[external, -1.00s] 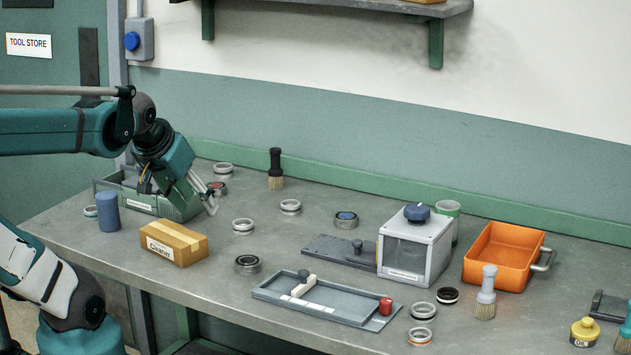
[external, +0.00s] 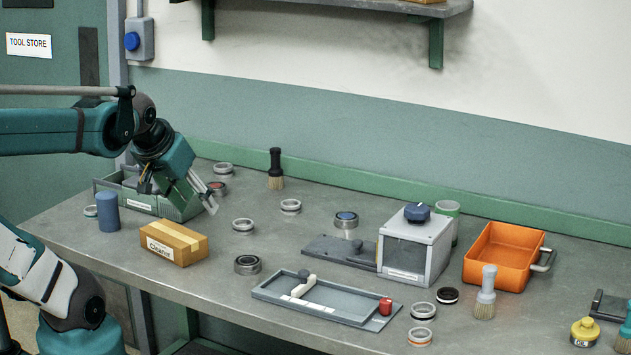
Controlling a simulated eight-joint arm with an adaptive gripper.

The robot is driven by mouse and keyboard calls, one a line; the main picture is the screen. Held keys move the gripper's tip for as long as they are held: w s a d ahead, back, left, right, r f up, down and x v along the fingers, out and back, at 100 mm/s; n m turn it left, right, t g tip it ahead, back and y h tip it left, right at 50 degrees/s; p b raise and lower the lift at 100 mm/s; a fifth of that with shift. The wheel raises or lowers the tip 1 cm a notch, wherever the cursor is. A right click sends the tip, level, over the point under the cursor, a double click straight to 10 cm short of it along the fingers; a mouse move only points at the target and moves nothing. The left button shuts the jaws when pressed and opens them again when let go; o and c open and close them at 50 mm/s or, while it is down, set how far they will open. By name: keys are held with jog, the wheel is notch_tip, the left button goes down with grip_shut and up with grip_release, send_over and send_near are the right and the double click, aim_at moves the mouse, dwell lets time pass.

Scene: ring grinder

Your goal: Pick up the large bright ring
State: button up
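Several rings lie on the bench, and I cannot tell for certain which is the large bright one. Pale metal rings show at the back left (external: 223,168), at the middle back (external: 290,206), left of centre (external: 243,225) and at the front right (external: 423,310). A thicker, darker grey ring (external: 248,264) lies near the front edge. My gripper (external: 212,206) points down and right beside the green bin, apart from these rings. Its fingers are small and seen from the side, so their opening is unclear. I see no ring held in them.
The green bin (external: 153,206), blue cylinder (external: 108,212) and cardboard box (external: 174,243) stand at left. A shallow grey tray (external: 270,294), a clear-fronted box (external: 408,258) and an orange bin (external: 500,276) stand centre to right.

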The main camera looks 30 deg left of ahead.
jog(key=shift+o, duration=1.4)
jog(key=w+a+r+n+g+p, duration=0.2)
jog(key=w+n+g+p, duration=0.2)
jog(key=w+n+p, duration=0.7)
jog(key=w+a+f+n+g+p, duration=0.2)
jog(key=w+f+p, duration=0.3)
jog(key=w+f, duration=0.3)
jog(key=w+g, duration=0.1)
jog(key=w, duration=0.3)
jog(key=shift+w+f+n, duration=0.2)
jog(key=shift+f+n, duration=0.1)
jog(key=shift+f, duration=0.1)
jog(key=shift+f, duration=0.1)
